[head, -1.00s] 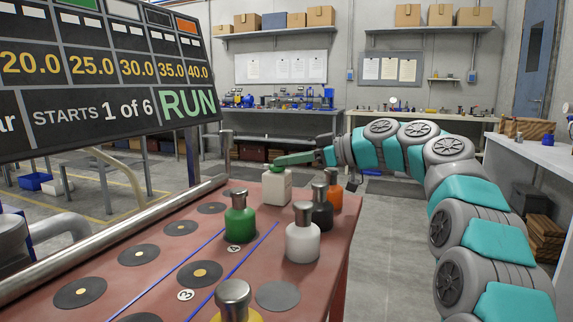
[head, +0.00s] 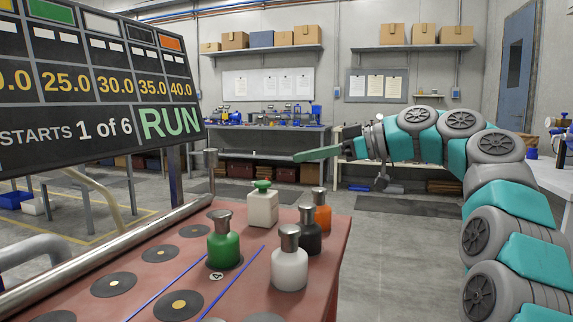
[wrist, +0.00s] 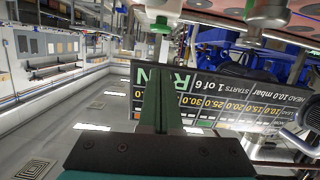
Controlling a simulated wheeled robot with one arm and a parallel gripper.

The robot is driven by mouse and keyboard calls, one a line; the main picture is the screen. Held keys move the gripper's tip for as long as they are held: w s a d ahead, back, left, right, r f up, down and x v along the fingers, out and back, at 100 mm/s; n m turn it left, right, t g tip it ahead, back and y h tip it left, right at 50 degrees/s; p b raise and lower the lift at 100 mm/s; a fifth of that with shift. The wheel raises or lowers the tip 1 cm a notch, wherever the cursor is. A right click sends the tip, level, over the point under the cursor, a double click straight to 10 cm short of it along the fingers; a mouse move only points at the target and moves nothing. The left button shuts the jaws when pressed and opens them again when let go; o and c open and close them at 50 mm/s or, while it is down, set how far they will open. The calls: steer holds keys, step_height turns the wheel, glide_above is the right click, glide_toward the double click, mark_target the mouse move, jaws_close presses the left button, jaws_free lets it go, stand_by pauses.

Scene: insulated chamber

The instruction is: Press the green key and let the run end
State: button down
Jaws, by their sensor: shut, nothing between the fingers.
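The green key (head: 263,184) caps a cream block (head: 262,208) at the far end of the red-brown table, and the key looks seated on it. My gripper (head: 298,157) has its green fingers shut and empty. They point left in the head view, above and right of the key, clear of it. The dark board (head: 90,85) reads RUN in green and STARTS 1 of 6.
Green (head: 224,245), white (head: 289,268), black (head: 310,238) and orange (head: 322,215) bottles with metal caps stand on the table (head: 335,250) near the cream block. A metal rail (head: 110,250) runs along its left edge. The floor right of the table is clear.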

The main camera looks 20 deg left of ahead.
steer(key=shift+v, duration=0.9)
steer(key=shift+r, duration=0.1)
stand_by(1.9)
